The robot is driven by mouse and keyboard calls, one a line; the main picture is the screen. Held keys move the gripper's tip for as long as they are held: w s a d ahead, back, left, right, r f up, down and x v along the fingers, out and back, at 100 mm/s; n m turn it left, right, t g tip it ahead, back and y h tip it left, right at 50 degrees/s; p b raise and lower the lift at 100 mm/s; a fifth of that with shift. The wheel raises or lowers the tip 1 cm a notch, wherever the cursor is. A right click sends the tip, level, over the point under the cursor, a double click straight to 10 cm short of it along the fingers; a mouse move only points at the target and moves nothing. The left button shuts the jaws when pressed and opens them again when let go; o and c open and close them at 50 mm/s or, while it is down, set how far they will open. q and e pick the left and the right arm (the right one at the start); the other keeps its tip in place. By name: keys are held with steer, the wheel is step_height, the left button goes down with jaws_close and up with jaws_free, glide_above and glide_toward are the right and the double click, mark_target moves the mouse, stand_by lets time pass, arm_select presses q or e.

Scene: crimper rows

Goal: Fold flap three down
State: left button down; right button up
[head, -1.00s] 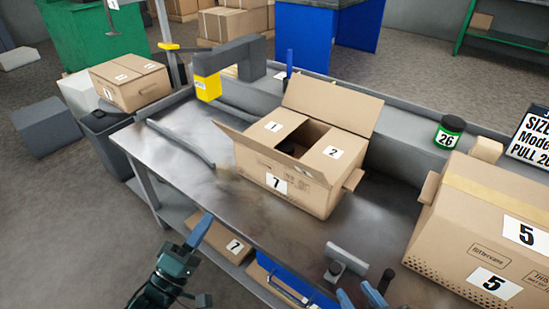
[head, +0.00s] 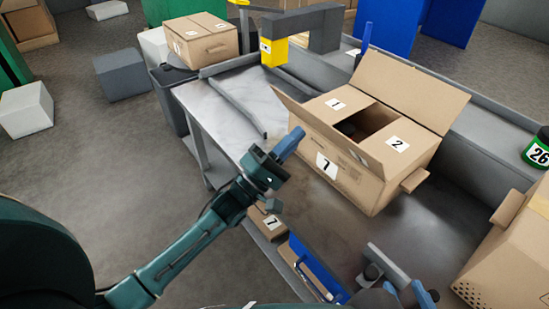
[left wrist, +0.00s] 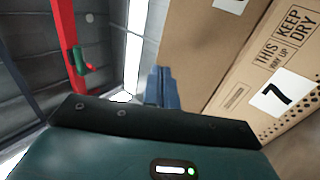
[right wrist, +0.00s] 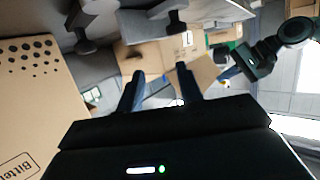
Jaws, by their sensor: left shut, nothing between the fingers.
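The cardboard box marked 7 (head: 340,176) stands on the bench. Its flaps marked 1 (head: 350,106) and 2 (head: 403,150) lie folded inward, with a dark gap between them. The large back flap (head: 412,88) stands up, leaning outward. The front flap (head: 300,114) also stands raised and tilts outward. No number 3 is readable on either. My left gripper (head: 289,145) is shut and empty, just left of the box's front side; its fingers show beside the box in the left wrist view (left wrist: 161,88). My right gripper (right wrist: 160,88) is open and empty, low at the bench's front.
A grey tool (head: 392,262) stands at the front edge, close to my right gripper. A box (head: 520,250) and a green container (head: 538,150) are at right. A yellow-and-grey device (head: 274,52) stands behind the box. The left bench top (head: 222,110) is mostly clear.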

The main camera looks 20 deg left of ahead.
mark_target(314, 117)
arm_select(q)
steer(key=shift+x, duration=1.6)
arm_select(e)
steer(key=shift+f, duration=0.15)
